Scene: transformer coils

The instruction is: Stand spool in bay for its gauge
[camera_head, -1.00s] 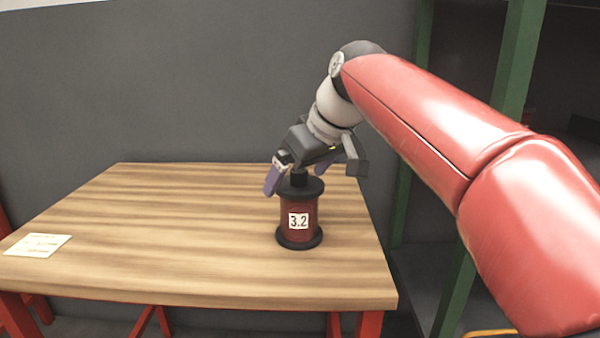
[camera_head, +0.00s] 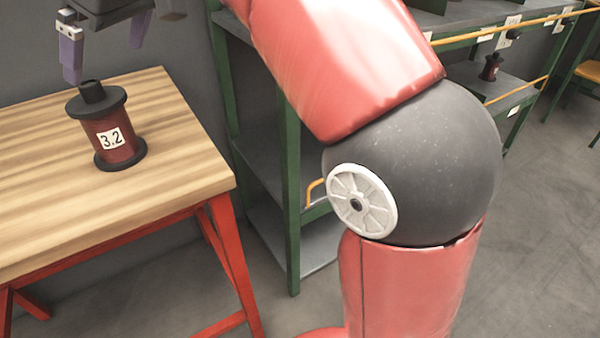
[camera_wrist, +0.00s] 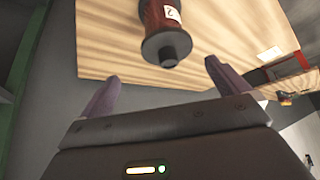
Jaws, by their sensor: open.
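The spool (camera_head: 108,130) stands upright on the wooden table, with black flanges, a dark red winding and a label reading 3.2. In the wrist view the spool (camera_wrist: 166,32) shows beyond the fingertips, its black top knob towards me. My gripper (camera_head: 105,48) is above the spool, with its fingers spread and nothing between them. In the wrist view my gripper (camera_wrist: 160,80) is open and apart from the spool. A green-framed rack (camera_head: 290,150) with grey shelves stands right of the table, with small white labels along its upper rails. Much of it is hidden behind my arm.
The wooden table (camera_head: 180,165) has red legs and clear room around the spool. Another small dark spool (camera_head: 491,66) stands on a rack shelf at the back right. Yellow rails (camera_head: 515,90) run along the shelf fronts. Floor is open at the right.

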